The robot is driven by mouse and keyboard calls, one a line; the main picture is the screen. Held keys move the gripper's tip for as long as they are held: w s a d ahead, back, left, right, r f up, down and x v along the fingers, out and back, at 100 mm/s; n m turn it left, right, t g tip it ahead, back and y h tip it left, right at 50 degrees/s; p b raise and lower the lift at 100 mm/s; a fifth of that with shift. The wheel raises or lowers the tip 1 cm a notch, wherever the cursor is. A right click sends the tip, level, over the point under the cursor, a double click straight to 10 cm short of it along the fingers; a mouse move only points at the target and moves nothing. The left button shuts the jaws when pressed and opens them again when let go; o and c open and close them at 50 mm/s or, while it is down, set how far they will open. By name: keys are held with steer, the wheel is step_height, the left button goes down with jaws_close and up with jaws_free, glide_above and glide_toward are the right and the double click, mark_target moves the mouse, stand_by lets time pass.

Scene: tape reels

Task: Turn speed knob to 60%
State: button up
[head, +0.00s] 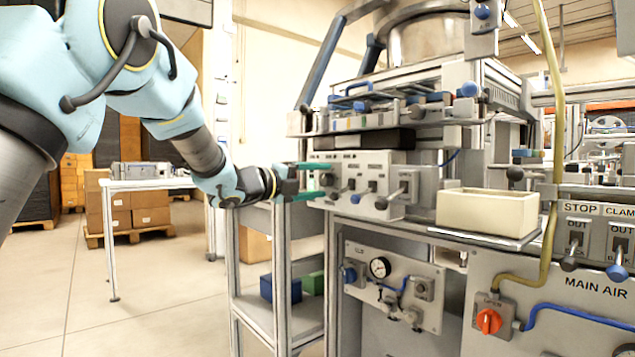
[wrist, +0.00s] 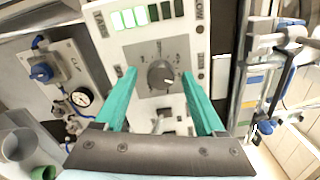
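The speed knob (wrist: 161,75) is a grey round knob on a grey dial plate (wrist: 143,52) with small dark marks around it, on a white control panel (wrist: 196,47). Its pointer setting is too small to read surely. My gripper (wrist: 159,74) is open, with one green finger on each side of the knob. Gaps show between the fingers and the knob in the wrist view. In the head view my gripper (head: 321,180) reaches the left end of the panel (head: 347,158), and the knob (head: 327,180) shows between the fingertips.
More levers and knobs (head: 382,203) stick out along the panel to the right. A row of lit and dark bars (wrist: 145,15) sits beside the dial. Below are a pressure gauge (head: 380,267) and a cream bin (head: 487,211) stands right. Floor at left is clear.

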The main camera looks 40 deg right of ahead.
steer(key=shift+a, duration=0.15)
steer(key=a, duration=1)
steer(key=shift+w+a, duration=0.3)
steer(key=shift+w, duration=0.05)
